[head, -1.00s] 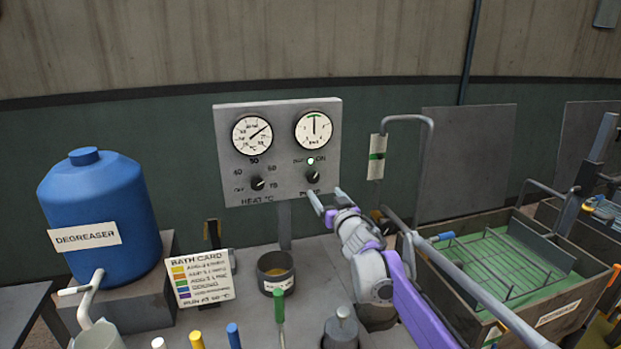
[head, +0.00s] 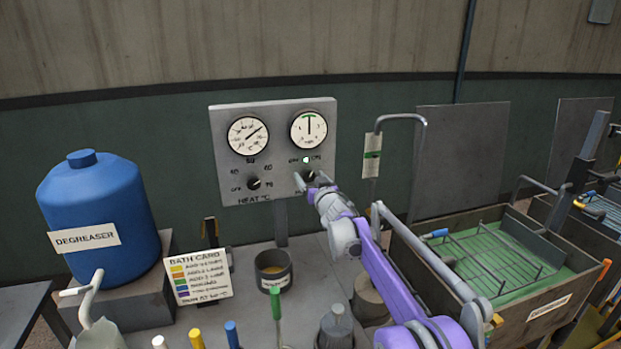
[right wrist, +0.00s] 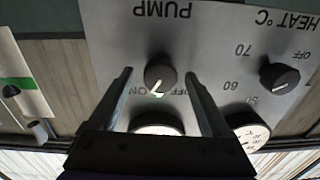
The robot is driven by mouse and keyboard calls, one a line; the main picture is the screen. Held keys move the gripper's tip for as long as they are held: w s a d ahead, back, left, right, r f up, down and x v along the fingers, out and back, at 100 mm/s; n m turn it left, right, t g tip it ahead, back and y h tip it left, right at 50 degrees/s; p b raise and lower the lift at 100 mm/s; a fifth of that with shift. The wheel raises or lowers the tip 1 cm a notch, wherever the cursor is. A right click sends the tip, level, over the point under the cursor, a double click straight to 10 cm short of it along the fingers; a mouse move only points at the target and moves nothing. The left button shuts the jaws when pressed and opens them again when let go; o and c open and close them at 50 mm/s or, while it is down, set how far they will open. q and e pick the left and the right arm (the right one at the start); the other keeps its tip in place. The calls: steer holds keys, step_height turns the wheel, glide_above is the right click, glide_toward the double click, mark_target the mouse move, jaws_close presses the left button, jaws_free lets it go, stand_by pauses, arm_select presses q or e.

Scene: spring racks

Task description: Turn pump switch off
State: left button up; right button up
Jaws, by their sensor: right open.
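In the head view the knob (head: 311,176) is partly covered by my right gripper (head: 313,181). The gripper's open fingers (right wrist: 159,76) stand on either side of the knob; I cannot tell if they touch it. A small pale green lamp (head: 307,159) is lit above the knob, between the OFF and ON labels. My left gripper is not in view.
The heat knob (head: 254,183) and two dials share the panel (head: 225,120). A blue degreaser drum (head: 97,205) stands left. A bath card (head: 200,278) and a small pot (head: 273,258) stand below. A basket tank (head: 545,308) lies right, with a bent pipe (head: 424,150) behind.

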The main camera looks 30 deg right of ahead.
steer(key=shift+c, duration=0.2)
jaws_close()
steer(key=shift+n, duration=0.3)
steer(key=n, duration=0.5)
steer(key=shift+n+p, duration=0.3)
steer(key=shift+n, duration=0.1)
steer(key=n+p, duration=0.1)
steer(key=n, duration=0.4)
steer(key=shift+a, duration=0.1)
steer(key=shift+n, duration=0.3)
